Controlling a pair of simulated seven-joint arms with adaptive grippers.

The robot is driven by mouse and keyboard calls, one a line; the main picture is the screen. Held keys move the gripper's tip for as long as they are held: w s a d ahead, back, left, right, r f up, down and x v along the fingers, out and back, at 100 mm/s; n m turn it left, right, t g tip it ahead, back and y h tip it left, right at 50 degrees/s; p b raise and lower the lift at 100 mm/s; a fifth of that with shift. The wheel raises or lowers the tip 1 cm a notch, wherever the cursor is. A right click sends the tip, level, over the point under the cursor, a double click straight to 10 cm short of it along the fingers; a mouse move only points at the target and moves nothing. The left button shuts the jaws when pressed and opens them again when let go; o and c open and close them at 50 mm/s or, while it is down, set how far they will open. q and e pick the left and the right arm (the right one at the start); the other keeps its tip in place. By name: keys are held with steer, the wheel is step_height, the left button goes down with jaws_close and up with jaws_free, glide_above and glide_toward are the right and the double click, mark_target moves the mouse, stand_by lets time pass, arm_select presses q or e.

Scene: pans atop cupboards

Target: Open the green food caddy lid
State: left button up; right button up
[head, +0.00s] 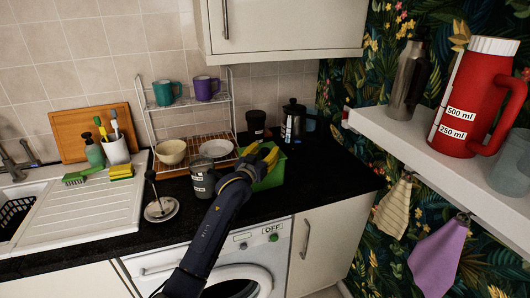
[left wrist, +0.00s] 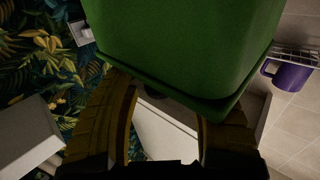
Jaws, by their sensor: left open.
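The green food caddy (head: 271,179) stands on the black worktop, towards its right part. My left gripper (head: 259,154) is open, with its yellow fingers at the top of the caddy. The gripper and arm hide part of the caddy, so I cannot tell how the lid stands. In the left wrist view the green caddy (left wrist: 185,45) fills the upper middle, with its rim close to the fingers. The two fingers (left wrist: 170,100) are spread apart there with nothing visibly held between them. My right gripper is not in view.
A grey container (head: 203,180) and a plunger-like lid (head: 161,208) stand left of the caddy. A wire rack (head: 187,124) with mugs and bowls is behind. A dark cup (head: 256,122) and a coffee pot (head: 293,118) stand behind the caddy. Worktop at right is clear.

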arm_select(q)
jaws_close()
stand_by(0.3)
stand_by(0.4)
